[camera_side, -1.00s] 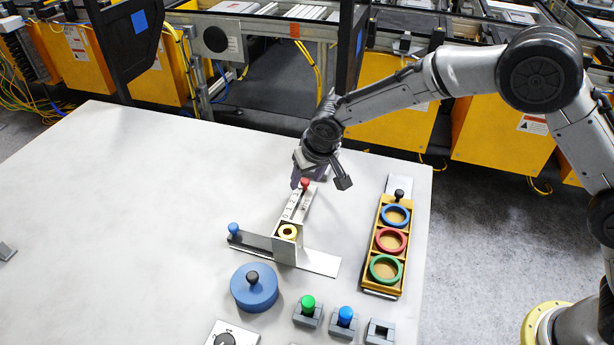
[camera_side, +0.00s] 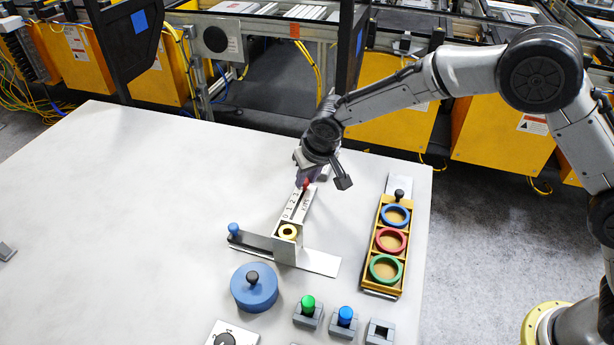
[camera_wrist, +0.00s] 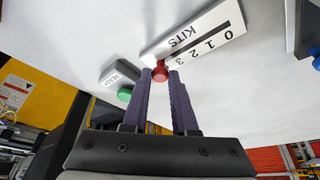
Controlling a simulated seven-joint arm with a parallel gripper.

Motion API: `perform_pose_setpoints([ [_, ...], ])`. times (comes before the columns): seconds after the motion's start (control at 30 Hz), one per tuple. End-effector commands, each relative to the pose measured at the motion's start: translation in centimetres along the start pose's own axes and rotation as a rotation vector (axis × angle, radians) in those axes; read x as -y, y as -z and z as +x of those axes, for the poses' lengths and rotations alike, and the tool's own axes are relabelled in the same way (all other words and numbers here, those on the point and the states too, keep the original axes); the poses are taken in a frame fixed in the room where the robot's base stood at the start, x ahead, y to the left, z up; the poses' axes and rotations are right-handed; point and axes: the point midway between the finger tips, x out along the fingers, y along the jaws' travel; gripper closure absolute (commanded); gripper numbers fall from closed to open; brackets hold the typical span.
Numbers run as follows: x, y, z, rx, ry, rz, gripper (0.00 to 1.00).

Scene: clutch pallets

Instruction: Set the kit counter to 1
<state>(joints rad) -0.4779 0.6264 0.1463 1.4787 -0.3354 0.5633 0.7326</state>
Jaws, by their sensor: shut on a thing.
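The kit counter (camera_side: 297,202) is a pale, sloped plate marked KITS with the digits 0 to 3 along a dark slot. It also shows in the wrist view (camera_wrist: 195,40). Its red knob (camera_wrist: 160,73) is at the 3 end of the slot, away from the 0. My gripper (camera_wrist: 160,80) is shut on the red knob, with one dark finger on each side of it. In the side view my gripper (camera_side: 306,180) is at the far upper end of the counter and partly hides the knob.
A yellow tray (camera_side: 378,246) with blue, red and green rings lies right of the counter. A blue lidded pot (camera_side: 254,290) and several grey sockets stand in front. A READY box with a green button (camera_wrist: 124,94) shows in the wrist view.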

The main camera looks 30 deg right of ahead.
Motion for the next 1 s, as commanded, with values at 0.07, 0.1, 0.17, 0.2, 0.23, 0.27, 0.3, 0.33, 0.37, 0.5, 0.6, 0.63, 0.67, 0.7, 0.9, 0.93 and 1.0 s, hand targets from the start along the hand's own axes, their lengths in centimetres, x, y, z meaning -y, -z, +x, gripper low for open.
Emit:
perform_pose_setpoints([
  [0.07, 0.0, 0.0, 0.0, -0.001, 0.000, 0.000, 1.00],
  [0.1, 0.0, 0.0, 0.0, -0.001, 0.000, 0.000, 1.00],
  [0.17, 0.0, 0.0, 0.0, -0.001, 0.000, 0.000, 1.00],
  [0.2, 0.0, 0.0, -0.1, -0.001, 0.000, 0.000, 1.00],
  [0.23, 0.0, 0.0, -0.1, -0.001, 0.000, 0.000, 1.00],
  [0.27, 0.0, 0.0, -0.1, -0.001, 0.000, 0.000, 1.00],
  [0.3, 0.0, 0.0, -0.1, -0.001, 0.000, 0.000, 1.00],
  [0.33, 0.0, 0.0, -0.1, -0.001, 0.000, 0.000, 1.00],
  [0.37, 0.0, 0.0, -0.1, -0.001, 0.000, 0.000, 1.00],
  [0.5, 0.0, 0.0, -0.1, -0.001, 0.000, 0.000, 1.00],
  [0.6, 0.0, 0.0, -0.1, -0.001, 0.000, 0.000, 1.00],
  [0.63, 0.0, 0.0, -0.1, -0.001, 0.000, 0.000, 1.00],
  [0.67, 0.0, 0.0, -0.1, -0.001, 0.000, 0.000, 1.00],
  [0.7, 0.0, 0.0, -0.1, -0.001, 0.000, 0.000, 1.00],
  [0.9, 0.4, -0.3, -0.2, -0.001, 0.001, -0.003, 1.00],
  [0.93, 0.7, -0.5, -0.3, -0.001, 0.001, -0.004, 1.00],
  [1.0, 1.7, -1.4, -0.7, -0.001, 0.002, -0.005, 1.00],
])
